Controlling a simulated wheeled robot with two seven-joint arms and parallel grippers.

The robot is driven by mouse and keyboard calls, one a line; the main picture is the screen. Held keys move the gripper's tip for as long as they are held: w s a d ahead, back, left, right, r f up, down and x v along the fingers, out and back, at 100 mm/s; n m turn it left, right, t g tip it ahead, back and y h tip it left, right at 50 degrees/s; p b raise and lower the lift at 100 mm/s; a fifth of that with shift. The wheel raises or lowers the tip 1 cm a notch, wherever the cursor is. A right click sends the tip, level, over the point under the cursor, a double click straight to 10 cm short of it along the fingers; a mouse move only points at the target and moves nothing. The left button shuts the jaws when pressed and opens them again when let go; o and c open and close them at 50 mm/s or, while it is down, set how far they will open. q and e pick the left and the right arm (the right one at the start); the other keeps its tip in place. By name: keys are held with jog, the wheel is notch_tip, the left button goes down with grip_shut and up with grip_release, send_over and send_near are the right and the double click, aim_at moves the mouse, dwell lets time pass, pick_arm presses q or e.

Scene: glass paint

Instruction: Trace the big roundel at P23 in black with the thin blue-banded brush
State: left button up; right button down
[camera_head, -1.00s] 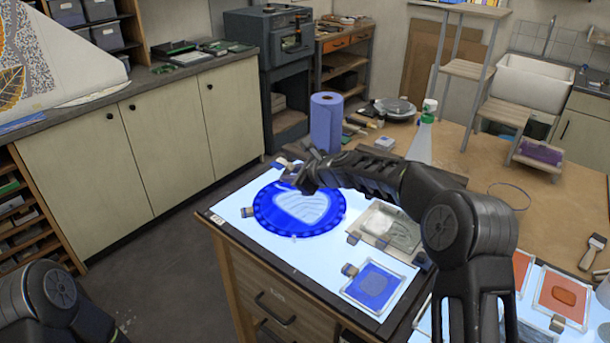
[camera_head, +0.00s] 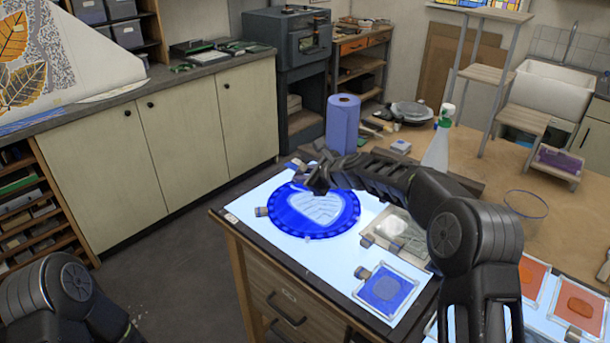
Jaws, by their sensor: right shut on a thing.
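The big round roundel (camera_head: 285,214) has a deep blue rim and a pale, line-patterned middle. It lies on the lit white panel (camera_head: 250,240) of the bench. My right arm reaches over the bench from the right. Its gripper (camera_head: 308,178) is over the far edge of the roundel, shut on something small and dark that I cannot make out. The thin brush and its blue band cannot be told apart there. The gripper and wrist hide part of the far rim. Of my left arm only a dark part shows at the bottom left; its gripper is out of view.
A blue square panel (camera_head: 388,291) and a clear tray (camera_head: 403,231) lie to the right of the roundel. A blue paper roll (camera_head: 342,122) and a spray bottle (camera_head: 437,150) stand behind. Orange panels (camera_head: 577,301) lie at the lower right. Small blocks sit by the pieces.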

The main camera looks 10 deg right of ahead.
jog(key=shift+f+b, duration=0.3)
jog(key=shift+f, duration=0.2)
dwell(0.7)
jog(key=shift+s+d+b, duration=0.35)
jog(key=shift+d+b, duration=0.1)
jog(key=shift+d, duration=0.15)
jog(key=shift+s+d+b, duration=0.3)
jog(key=shift+s+d, duration=0.1)
jog(key=shift+d, duration=0.15)
jog(key=shift+s+d+b, duration=0.5)
jog(key=shift+d+b, duration=0.05)
jog(key=shift+d, duration=0.25)
jog(key=shift+s+d, duration=0.2)
jog(key=shift+d, duration=0.15)
